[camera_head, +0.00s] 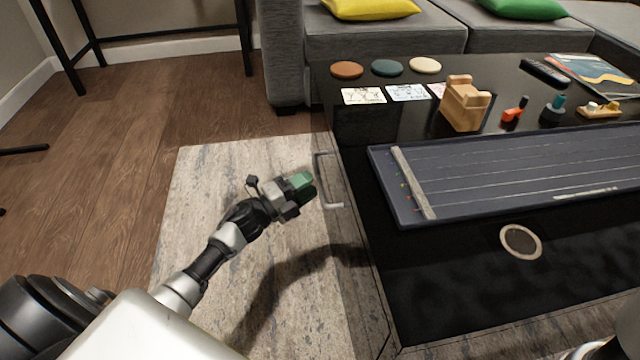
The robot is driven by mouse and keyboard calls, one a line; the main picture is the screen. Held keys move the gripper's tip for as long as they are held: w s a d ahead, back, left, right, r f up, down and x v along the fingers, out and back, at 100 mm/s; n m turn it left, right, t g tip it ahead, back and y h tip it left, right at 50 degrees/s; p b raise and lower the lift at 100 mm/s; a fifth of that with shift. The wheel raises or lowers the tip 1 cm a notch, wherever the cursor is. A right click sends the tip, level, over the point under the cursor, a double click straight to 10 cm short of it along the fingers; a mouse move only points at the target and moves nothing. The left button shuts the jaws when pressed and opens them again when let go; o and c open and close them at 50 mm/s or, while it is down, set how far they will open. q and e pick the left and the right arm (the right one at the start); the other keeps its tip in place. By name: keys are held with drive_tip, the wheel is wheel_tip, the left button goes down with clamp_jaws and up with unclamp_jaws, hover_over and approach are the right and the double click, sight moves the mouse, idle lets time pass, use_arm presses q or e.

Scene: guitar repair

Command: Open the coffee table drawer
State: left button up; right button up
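The black coffee table (430,280) fills the right half of the head view. A pale metal drawer handle (322,180) stands out from the table's left side. The drawer front lies at a steep angle and its outline is hard to make out; no gap shows. My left gripper (304,186), with green fingertips, points at the handle from the left. It is just short of the handle, and no grip on it shows. Whether its fingers are apart is not clear. My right gripper is not in view.
A dark board with strings (520,170), a wooden block holder (464,104), coasters (388,68), cards (363,96) and small tools lie on the tabletop. A grey sofa (380,38) stands behind. The rug (215,180) left of the table is clear.

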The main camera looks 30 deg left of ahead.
sight(319, 177)
use_arm(q)
drive_tip(key=shift+b+x, duration=0.55)
drive_tip(key=shift+x, duration=1.4)
clamp_jaws()
